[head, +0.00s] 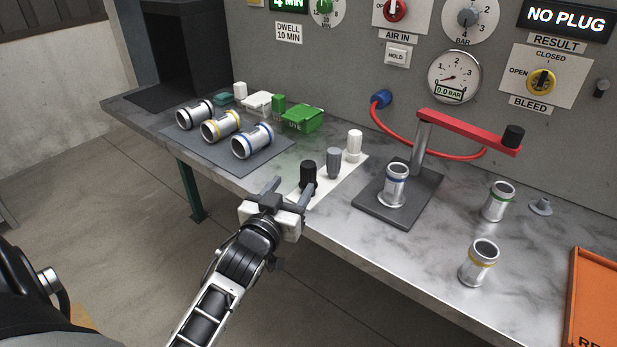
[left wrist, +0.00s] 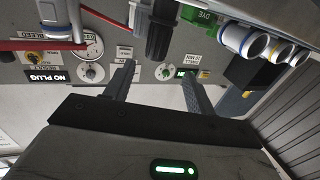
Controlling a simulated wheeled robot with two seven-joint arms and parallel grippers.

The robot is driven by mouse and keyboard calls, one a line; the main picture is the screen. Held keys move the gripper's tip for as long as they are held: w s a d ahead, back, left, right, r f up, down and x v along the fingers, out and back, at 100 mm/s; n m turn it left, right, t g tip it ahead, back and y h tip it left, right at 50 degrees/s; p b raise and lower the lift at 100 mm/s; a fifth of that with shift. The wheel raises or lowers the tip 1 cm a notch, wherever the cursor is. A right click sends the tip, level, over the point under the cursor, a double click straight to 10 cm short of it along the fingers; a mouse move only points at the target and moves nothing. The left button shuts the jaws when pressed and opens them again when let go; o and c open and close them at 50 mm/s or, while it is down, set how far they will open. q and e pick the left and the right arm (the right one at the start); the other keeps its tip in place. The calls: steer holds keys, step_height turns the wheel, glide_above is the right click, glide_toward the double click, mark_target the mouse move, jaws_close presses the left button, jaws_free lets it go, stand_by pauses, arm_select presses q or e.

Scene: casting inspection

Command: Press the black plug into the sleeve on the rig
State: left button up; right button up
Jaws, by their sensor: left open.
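The black plug (head: 308,178) stands upright at the left end of a white strip (head: 349,176), beside a grey plug (head: 334,162) and a white plug (head: 354,145). My left gripper (head: 291,188) is open and empty at the bench's front edge, close to the black plug. In the left wrist view the black plug (left wrist: 163,28) appears beyond and between the spread fingers (left wrist: 156,72); no contact shows. The blue-banded sleeve (head: 396,183) stands upright on the dark base plate of the rig (head: 372,205), its top open. My right gripper is out of view.
The rig's red lever (head: 468,130) reaches rightward above the bench. A red hose (head: 420,152) runs behind it. Three sleeves lie on a grey mat (head: 200,150) at left.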

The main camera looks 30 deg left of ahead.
mark_target(305, 171)
arm_select(q)
steer(key=x, duration=0.8)
steer(key=shift+w+d+p, duration=0.25)
steer(key=shift+d+p, duration=0.05)
steer(key=c, duration=1)
